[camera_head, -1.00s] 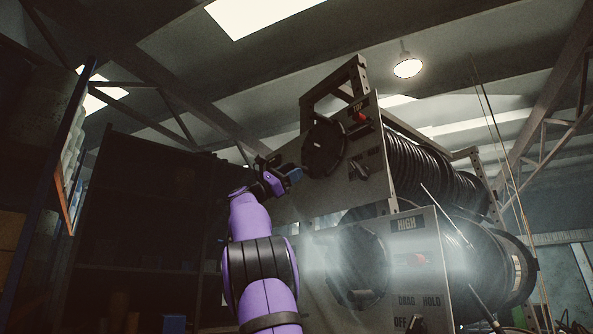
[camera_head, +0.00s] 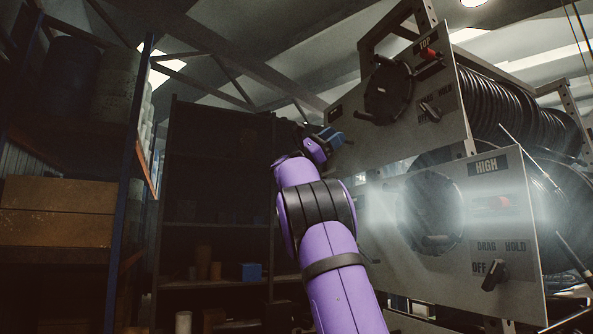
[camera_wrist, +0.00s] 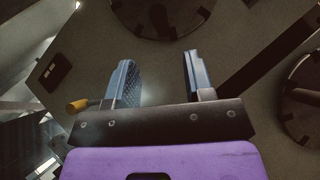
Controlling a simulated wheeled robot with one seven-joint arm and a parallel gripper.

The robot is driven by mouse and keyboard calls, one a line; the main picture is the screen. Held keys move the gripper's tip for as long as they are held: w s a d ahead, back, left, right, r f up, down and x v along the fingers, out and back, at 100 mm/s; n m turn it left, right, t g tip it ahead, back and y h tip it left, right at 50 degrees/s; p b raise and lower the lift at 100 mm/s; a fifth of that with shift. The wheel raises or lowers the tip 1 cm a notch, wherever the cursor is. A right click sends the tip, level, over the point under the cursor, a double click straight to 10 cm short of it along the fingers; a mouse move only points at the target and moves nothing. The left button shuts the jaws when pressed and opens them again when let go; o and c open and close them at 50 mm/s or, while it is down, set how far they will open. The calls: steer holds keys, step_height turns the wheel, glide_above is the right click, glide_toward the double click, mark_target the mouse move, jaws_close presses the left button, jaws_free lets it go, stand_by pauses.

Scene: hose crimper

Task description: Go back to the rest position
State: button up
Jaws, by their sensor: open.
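My gripper (camera_head: 330,138) is at the end of my raised purple arm, left of the reel stand's upper panel (camera_head: 420,120) in the head view. In the wrist view my gripper (camera_wrist: 158,82) shows two blue-grey fingers apart with nothing between them. The panel fills the view behind them. A dark round disc (camera_wrist: 160,12) sits beyond the fingertips, and another disc (camera_wrist: 302,95) is at the right edge. A small yellow-tipped piece (camera_wrist: 78,106) shows left of the left finger; I cannot tell what it belongs to.
The stand's lower panel (camera_head: 460,215), marked HIGH, carries a knob (camera_head: 494,275) by DRAG, HOLD and OFF. Black hose coils (camera_head: 515,105) lie behind. Shelving with boxes (camera_head: 57,210) stands at left. A dark rack (camera_head: 215,160) stands behind my arm.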

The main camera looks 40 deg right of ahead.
steer(key=s+d+f+n+t+y, duration=0.1)
steer(key=s+f+n+t, duration=0.15)
steer(key=f+t, duration=0.45)
steer(key=s+d+f+n+t, duration=0.2)
steer(key=s+f+t, duration=0.1)
steer(key=f+t, duration=0.35)
steer(key=s+a+f+m+t+y, duration=0.1)
steer(key=s+a+f+t+y, duration=0.2)
steer(key=a+f, duration=0.9)
steer(key=s+a+f+m+t+y, duration=0.1)
steer(key=s+a+f+t+y, duration=0.2)
steer(key=s+a+f+y, duration=0.4)
steer(key=s+a+f+m+t+y, duration=0.2)
steer(key=s+a+f+t+y, duration=0.2)
steer(key=a+f, duration=1.4)
steer(key=s+a+y, duration=0.2)
steer(key=shift+s+a+f, duration=0.15)
steer(key=shift+s+f, duration=0.15)
steer(key=shift+f, duration=0.1)
